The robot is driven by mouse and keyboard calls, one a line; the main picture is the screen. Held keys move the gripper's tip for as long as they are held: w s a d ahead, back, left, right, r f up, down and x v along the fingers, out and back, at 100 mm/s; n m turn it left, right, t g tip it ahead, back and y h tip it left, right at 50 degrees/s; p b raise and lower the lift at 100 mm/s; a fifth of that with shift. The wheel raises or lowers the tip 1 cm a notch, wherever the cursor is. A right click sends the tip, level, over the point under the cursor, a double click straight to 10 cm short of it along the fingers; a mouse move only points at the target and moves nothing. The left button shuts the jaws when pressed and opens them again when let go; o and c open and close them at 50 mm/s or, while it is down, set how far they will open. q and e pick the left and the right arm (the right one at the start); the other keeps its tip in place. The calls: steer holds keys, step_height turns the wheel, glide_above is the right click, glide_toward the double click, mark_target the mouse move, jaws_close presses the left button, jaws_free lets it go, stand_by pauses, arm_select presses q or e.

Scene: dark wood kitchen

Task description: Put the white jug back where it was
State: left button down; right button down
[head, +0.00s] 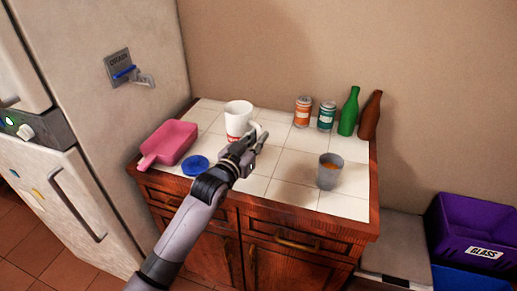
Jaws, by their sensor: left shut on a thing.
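The white jug (237,117) stands upright on, or just above, the tiled counter top, left of its middle. It has a red mark low on its front and a handle on its right side. My left gripper (257,139) is at the handle, shut on it, and partly hides the handle and the jug's lower right. I cannot tell whether the jug's base touches the tiles. My right gripper does not show.
Behind are an orange can (302,112), a teal can (326,117), a green bottle (348,115) and a brown bottle (370,117).

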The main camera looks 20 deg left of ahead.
arm_select(q)
steer(key=shift+f, duration=2.2)
steer(key=c, duration=1.7)
jaws_free()
steer(key=shift+s, duration=0.3)
steer(key=b+v, duration=0.1)
steer(key=v, duration=1)
steer(key=shift+s+a, duration=0.2)
steer(key=shift+s, duration=0.05)
